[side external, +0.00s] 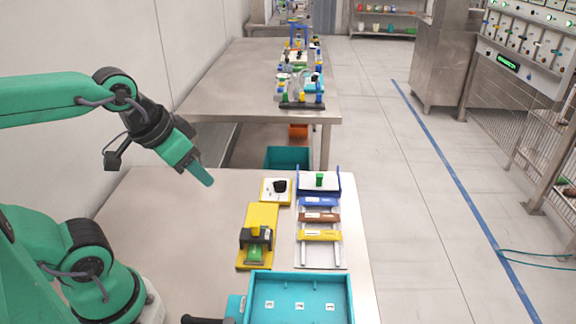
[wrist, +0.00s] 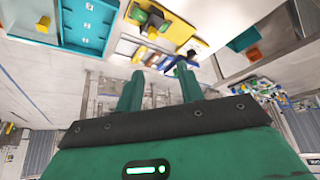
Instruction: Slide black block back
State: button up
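A black block (side external: 256,238) sits across a yellow base (side external: 262,215) on the near table, with a yellow piece on top and a green piece at its front side. The block also shows in the wrist view (wrist: 155,19), near the top. A smaller black piece (side external: 280,186) lies on a yellow-edged white plate behind the base. My gripper (side external: 206,180) is in the air to the left of the base, apart from both black things. In the wrist view its two fingers (wrist: 158,86) stand apart with nothing between them.
A rack (side external: 337,232) with blue, brown and yellow bars stands right of the base. A teal tray (side external: 349,300) is at the table's front. The table's left part (side external: 165,215) is clear. A second table (side external: 225,80) stands behind, with a teal bin (side external: 288,156) in the gap.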

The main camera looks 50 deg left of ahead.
jog(key=shift+w, duration=0.1)
dwell(0.3)
jog(key=n+g, duration=0.5)
jog(key=n, duration=0.4)
send_over(255, 225)
notch_tip(255, 225, down, 11)
jog(key=shift+r, duration=0.2)
jog(key=shift+f+g, duration=0.3)
jog(key=shift+f, duration=0.1)
jog(key=shift+f, duration=3.8)
grip_shut()
